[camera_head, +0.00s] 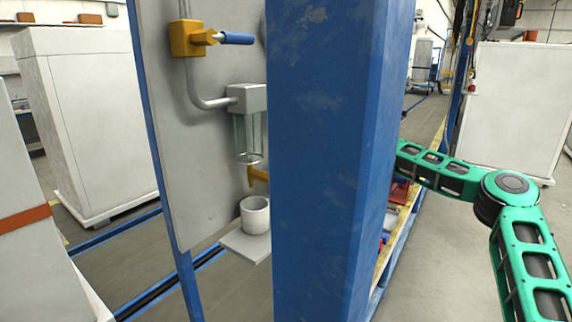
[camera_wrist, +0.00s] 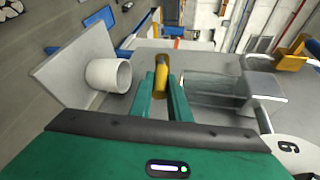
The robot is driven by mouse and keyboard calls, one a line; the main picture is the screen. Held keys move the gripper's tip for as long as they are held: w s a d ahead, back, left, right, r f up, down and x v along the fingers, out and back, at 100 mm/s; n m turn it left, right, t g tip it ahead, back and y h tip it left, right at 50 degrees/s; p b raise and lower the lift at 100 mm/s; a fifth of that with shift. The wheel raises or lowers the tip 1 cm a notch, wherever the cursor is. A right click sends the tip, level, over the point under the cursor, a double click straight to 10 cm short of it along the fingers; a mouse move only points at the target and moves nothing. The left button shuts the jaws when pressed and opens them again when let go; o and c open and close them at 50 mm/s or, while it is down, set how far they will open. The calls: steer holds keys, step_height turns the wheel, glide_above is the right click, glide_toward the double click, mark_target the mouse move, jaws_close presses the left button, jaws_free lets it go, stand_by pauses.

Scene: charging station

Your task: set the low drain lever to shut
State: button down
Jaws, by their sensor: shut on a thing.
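The low drain lever (camera_head: 258,174) is yellow and sits just under the clear sight glass (camera_head: 249,138); its right end is hidden behind the blue post. In the wrist view the yellow lever (camera_wrist: 161,82) lies between the two green fingers of my gripper (camera_wrist: 162,76), which is shut on it. In the head view my gripper is hidden behind the post, and only my green arm shows at the right. A white cup (camera_head: 255,217) stands upright below the lever; it also shows in the wrist view (camera_wrist: 107,76).
A wide blue post (camera_head: 320,160) stands between the panel (camera_head: 205,150) and my arm. A small shelf (camera_head: 243,243) carries the cup. An upper yellow valve (camera_head: 187,38) with a blue handle (camera_head: 236,38) is above the glass. White cabinets stand left and right.

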steer(key=shift+w+f+m+g+y, duration=0.15)
steer(key=shift+f+m+g+y, duration=0.3)
steer(key=shift+f+y, duration=0.25)
steer(key=c, duration=1.7)
jaws_free()
steer(key=shift+o, duration=0.2)
steer(key=shift+w+d+r, duration=0.1)
steer(key=shift+w+d, duration=0.05)
steer(key=shift+d, duration=0.1)
steer(key=v, duration=1)
steer(key=shift+w, duration=0.2)
steer(key=shift+f, duration=0.25)
